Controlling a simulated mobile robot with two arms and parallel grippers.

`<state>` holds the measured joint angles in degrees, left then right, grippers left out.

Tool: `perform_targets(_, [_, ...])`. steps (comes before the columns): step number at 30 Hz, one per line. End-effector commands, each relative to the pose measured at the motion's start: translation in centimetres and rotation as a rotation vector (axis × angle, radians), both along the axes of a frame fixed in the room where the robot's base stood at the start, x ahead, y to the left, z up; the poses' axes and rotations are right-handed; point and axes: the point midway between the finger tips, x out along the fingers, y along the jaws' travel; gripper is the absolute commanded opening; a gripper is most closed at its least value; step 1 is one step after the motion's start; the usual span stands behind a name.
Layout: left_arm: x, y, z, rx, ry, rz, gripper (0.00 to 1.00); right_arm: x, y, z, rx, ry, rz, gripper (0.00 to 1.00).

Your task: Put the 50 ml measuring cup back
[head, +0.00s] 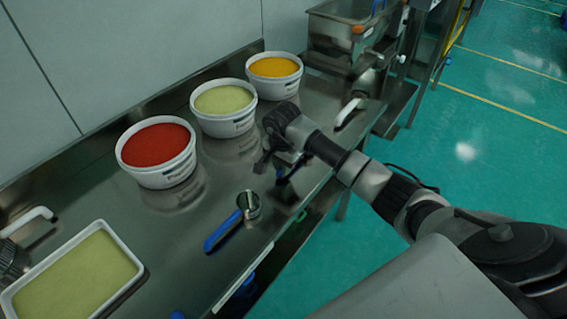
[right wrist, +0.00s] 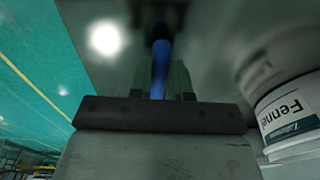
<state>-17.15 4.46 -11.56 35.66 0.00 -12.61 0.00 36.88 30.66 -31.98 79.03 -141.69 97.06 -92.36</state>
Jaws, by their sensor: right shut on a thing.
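My right gripper (head: 281,166) is above the steel table, between the white tubs and the table's front edge. It is shut on the blue handle of a utensil, likely the 50 ml measuring cup; the blue handle (right wrist: 160,68) shows between the fingers in the right wrist view. Its cup end is hard to make out. Another measuring cup (head: 249,203), metal with a blue handle (head: 222,232), lies on the table to the left of the gripper. No volume marks are readable. My left gripper is not in view.
Tubs of red (head: 155,172), pale green (head: 222,126) and orange (head: 275,90) powder stand along the wall. A white tray (head: 128,284) of green powder is at the lower left. A white handle (head: 349,112) lies near the right end. A steel machine (head: 345,35) stands behind.

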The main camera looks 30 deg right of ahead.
Motion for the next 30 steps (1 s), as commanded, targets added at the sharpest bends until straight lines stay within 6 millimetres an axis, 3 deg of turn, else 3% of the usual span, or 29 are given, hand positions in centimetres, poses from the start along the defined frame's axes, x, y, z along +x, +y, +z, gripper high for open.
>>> perform_targets(24, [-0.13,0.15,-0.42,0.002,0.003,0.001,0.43,0.02,0.01,-0.39,0.0,-0.001,0.0,0.0])
perform_targets(25, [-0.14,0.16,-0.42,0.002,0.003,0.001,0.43,0.02,0.02,-0.39,0.0,-0.001,0.0,0.2])
perform_targets(30, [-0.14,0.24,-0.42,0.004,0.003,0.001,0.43,0.01,0.02,-0.4,0.0,0.0,0.0,0.46])
